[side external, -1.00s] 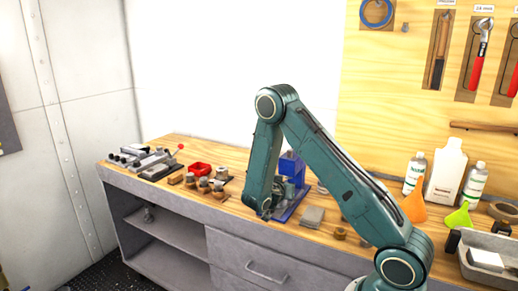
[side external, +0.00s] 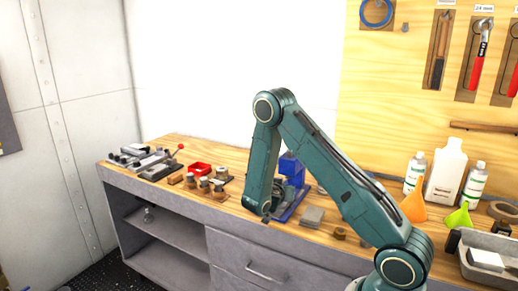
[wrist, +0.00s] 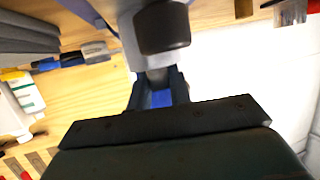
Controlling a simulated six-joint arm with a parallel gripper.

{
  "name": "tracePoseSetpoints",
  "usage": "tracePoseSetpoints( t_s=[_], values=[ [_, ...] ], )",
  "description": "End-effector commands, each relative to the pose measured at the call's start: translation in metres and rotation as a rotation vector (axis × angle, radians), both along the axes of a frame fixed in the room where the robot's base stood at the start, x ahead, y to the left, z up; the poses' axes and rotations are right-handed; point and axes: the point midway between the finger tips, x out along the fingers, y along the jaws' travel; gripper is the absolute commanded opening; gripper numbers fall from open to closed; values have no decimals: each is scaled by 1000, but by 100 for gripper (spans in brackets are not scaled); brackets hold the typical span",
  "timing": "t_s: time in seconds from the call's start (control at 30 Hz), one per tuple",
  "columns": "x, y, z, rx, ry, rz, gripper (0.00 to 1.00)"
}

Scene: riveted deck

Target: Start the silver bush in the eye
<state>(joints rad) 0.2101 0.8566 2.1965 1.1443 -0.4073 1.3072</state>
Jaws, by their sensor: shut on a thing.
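In the wrist view, the two dark fingers of my gripper (wrist: 158,92) are close together and shut on a small grey piece, which appears to be the silver bush (wrist: 157,76). Most of it is hidden by the fingers. A dark rounded cylinder (wrist: 163,28) on a grey body is just beyond the fingers. I cannot make out the eye in either view.
A grey block (side external: 312,216) lies right of the fixture. Bottles (side external: 446,172), funnels (side external: 413,206) and a grey bin (side external: 488,258) are further right.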

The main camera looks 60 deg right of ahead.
Motion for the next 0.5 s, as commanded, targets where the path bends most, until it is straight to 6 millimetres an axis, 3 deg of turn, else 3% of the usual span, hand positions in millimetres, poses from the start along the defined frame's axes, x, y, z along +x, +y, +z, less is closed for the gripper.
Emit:
tracePoseSetpoints(
  t_s=[0.13,0.17,0.27,0.5],
  values=[
    [0,0,-1,0,0,0,0],
    [0,0,-1,0,0,0,26],
    [0,0,-1,1,0,0,45],
    [0,0,-1,1,0,0,45]
  ],
)
